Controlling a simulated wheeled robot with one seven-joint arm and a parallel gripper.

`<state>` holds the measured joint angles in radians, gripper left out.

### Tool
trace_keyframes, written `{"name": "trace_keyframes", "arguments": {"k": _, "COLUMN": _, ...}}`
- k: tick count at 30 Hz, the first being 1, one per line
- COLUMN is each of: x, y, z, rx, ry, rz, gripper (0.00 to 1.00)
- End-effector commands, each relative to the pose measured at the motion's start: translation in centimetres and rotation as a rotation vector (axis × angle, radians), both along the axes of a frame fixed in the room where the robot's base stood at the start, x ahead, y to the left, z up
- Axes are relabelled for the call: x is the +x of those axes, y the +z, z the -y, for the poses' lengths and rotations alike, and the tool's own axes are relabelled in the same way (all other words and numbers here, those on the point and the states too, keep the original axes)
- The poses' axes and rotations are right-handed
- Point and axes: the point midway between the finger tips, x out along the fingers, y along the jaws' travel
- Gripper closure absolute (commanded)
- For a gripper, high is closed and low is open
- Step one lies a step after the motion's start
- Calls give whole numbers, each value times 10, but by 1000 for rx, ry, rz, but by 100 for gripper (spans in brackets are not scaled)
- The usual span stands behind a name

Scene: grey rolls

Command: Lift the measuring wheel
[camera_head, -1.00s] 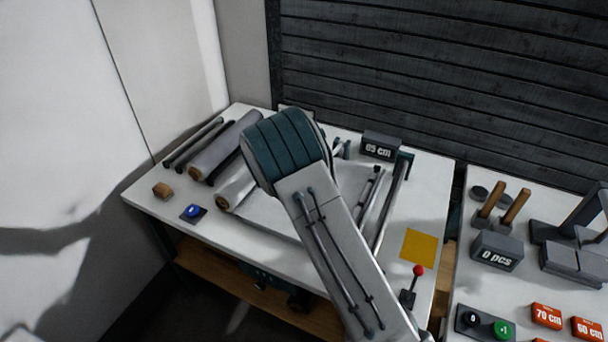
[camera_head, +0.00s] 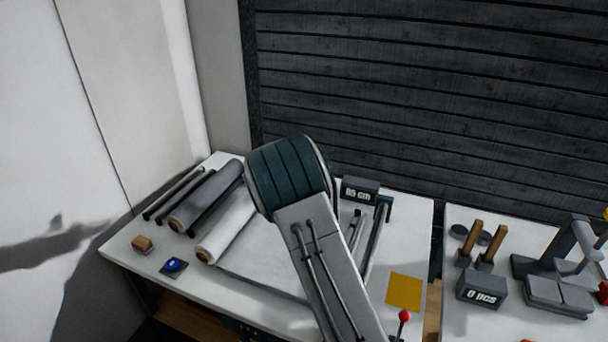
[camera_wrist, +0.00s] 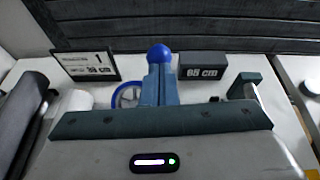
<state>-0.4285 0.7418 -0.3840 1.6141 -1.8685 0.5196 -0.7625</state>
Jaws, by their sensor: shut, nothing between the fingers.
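The measuring wheel (camera_wrist: 127,97) shows in the wrist view as a blue-rimmed wheel, partly hidden behind my gripper and wrist. A round blue knob (camera_wrist: 158,53) stands just beyond my fingertips, apparently its handle. My gripper (camera_wrist: 160,70) is shut and empty, with its blue-grey fingers together just below the knob in the picture. I cannot tell whether they touch it. In the head view my arm hides the wheel and the gripper.
A dark display (camera_head: 360,190) reading in cm stands behind at the right. A sign (camera_wrist: 88,66) stands at the back left. Grey rolls (camera_head: 205,195) and a white roll (camera_head: 226,222) lie left of my arm. A yellow square (camera_head: 404,292) marks the table's right side.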

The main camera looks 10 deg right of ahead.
Motion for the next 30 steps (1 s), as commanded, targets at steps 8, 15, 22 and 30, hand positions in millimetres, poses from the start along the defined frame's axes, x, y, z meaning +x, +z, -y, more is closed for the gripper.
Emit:
{"name": "trace_keyframes", "arguments": {"k": 8, "x": 15, "y": 14, "z": 13, "rx": -2, "ry": -5, "rz": 3, "gripper": 100}}
{"name": "trace_keyframes", "arguments": {"k": 15, "x": 17, "y": 16, "z": 20, "rx": -5, "ry": -12, "rz": 6, "gripper": 100}}
{"name": "trace_keyframes", "arguments": {"k": 22, "x": 17, "y": 16, "z": 23, "rx": -6, "ry": -16, "rz": 6, "gripper": 100}}
{"name": "trace_keyframes", "arguments": {"k": 30, "x": 8, "y": 10, "z": 19, "rx": -5, "ry": -19, "rz": 5, "gripper": 100}}
